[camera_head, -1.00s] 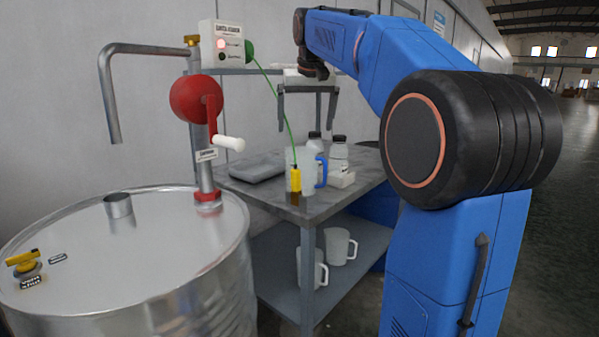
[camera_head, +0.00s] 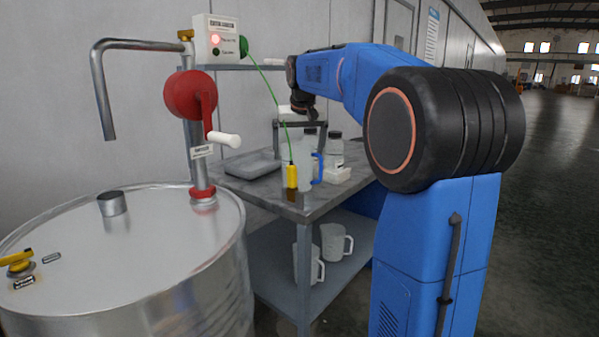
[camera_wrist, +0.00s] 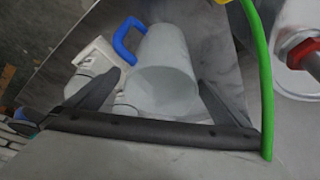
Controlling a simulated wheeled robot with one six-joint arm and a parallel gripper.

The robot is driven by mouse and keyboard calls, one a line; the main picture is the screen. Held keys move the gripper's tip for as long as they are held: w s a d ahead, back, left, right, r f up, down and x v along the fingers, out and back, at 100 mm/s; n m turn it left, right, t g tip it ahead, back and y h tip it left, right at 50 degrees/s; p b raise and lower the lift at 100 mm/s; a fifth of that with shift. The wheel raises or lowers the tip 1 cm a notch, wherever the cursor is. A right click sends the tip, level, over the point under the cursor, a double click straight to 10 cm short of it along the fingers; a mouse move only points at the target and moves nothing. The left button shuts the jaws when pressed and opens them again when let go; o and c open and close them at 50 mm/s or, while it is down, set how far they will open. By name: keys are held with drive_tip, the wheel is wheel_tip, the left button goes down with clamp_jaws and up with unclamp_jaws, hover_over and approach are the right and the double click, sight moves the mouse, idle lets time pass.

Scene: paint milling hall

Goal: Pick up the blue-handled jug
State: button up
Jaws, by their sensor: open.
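The blue-handled jug (camera_head: 303,172) is a translucent whitish vessel standing upright on the metal table (camera_head: 245,188); its blue handle faces right in the head view. My gripper (camera_head: 300,150) is above the jug, pointing down, with its fingers spread wide. In the wrist view the jug (camera_wrist: 165,62) lies between the fingers of my gripper (camera_wrist: 160,82), its open mouth toward the camera and its blue handle at upper left. The fingers look apart from the jug, and nothing is held. Part of the jug is hidden behind a yellow clamp in the head view.
The yellow clamp (camera_head: 292,176) hangs on a green cable (camera_head: 273,98) close to the jug; the cable (camera_wrist: 260,80) crosses the wrist view's right side. Bottles (camera_head: 334,150) and a white block (camera_head: 337,175) stand nearby. A grey tray (camera_head: 252,164) lies left; a steel drum (camera_head: 160,240) stands front left.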

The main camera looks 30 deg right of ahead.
drive_tip(key=shift+x, duration=2.6)
drive_tip(key=c, duration=1)
